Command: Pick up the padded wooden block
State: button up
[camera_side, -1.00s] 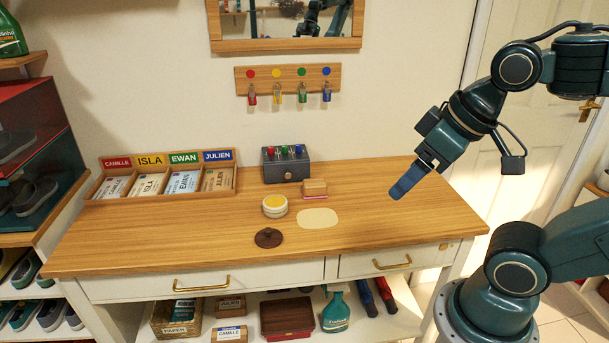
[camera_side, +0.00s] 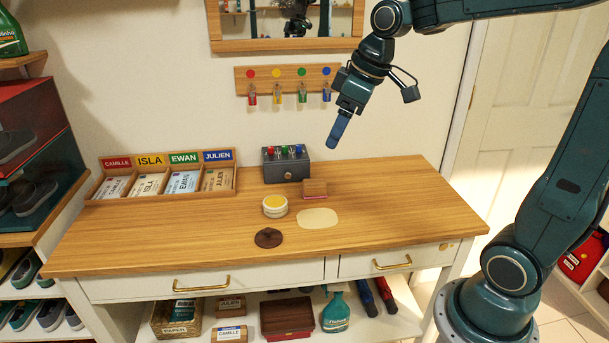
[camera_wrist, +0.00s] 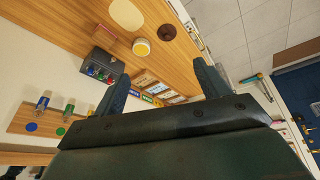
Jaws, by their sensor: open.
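The padded wooden block (camera_side: 314,189) lies on the table in the side view, a small brown wooden piece with a pinkish pad along its underside. It is just in front of the dark grey box and behind the pale oval mat (camera_side: 318,219). My gripper (camera_side: 335,141) is in the air above the block and slightly to its right, with its blue fingers pointing down. In the wrist view my gripper (camera_wrist: 162,82) shows two fingers spread apart with nothing between them.
The dark grey box (camera_side: 286,168) with coloured knobs stands behind the block. A round yellow-topped tin (camera_side: 275,207) and a dark brown lid (camera_side: 268,238) are to its left and front. A card tray (camera_side: 225,189) stands at back left. The table's right side is clear.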

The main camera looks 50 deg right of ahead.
jog(key=w+d+f+n+y, duration=0.1)
jog(key=w+d+f+n, duration=0.2)
jog(key=w+d+f, duration=0.5)
jog(key=n+y, duration=0.2)
send_near(316, 181)
notch_tip(316, 181, up, 3)
jog(key=shift+s+d+f+g, duration=0.1)
jog(key=shift+f+g, duration=0.05)
jog(key=shift+g, duration=0.25)
jog(key=shift+h, duration=0.3)
jog(key=shift+x, duration=4.3)
jog(key=shift+x, duration=2.6)
jog(key=shift+s, duration=0.1)
jog(key=shift+c, duration=0.2)
jog(key=c, duration=1)
